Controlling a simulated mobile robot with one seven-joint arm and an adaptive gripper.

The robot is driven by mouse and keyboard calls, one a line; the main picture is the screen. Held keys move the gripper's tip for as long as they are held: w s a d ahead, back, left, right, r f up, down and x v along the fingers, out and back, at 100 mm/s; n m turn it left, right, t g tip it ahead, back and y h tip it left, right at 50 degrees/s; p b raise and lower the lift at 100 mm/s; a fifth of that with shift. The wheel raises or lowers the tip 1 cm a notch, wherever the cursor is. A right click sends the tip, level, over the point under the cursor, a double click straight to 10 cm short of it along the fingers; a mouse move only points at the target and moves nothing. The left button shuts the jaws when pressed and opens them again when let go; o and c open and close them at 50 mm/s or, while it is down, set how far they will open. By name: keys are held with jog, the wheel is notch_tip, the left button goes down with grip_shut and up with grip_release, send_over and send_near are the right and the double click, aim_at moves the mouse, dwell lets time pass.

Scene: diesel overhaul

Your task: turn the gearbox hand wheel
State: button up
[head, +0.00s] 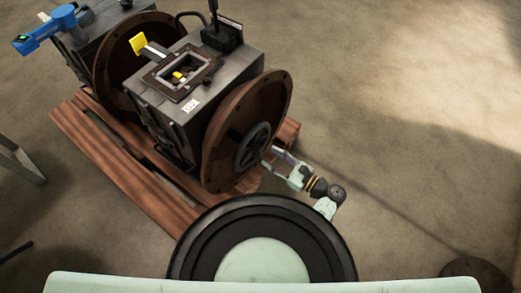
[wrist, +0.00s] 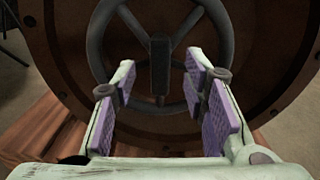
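The gearbox hand wheel (head: 241,158) is a dark spoked wheel on the round brown flange (head: 216,165) at the front of the grey gearbox. In the wrist view the hand wheel (wrist: 96,48) fills the upper middle, with a dark upright block (wrist: 160,62) at its centre. My gripper (head: 273,155) is at the right edge of the wheel in the head view. In the wrist view my gripper (wrist: 158,78) is open, its purple-padded fingers well apart and pointing at the wheel. Nothing is clamped between them. I cannot tell whether the fingertips touch the rim.
The grey gearbox (head: 158,112) stands on a brown wooden pallet (head: 115,172), with a second flanged unit behind it. A metal leg (head: 20,160) stands at the left edge.

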aim_at(261, 151)
jog(key=shift+b+x, duration=0.3)
jog(key=shift+x, duration=2.45)
jog(key=shift+c, duration=0.5)
grip_shut()
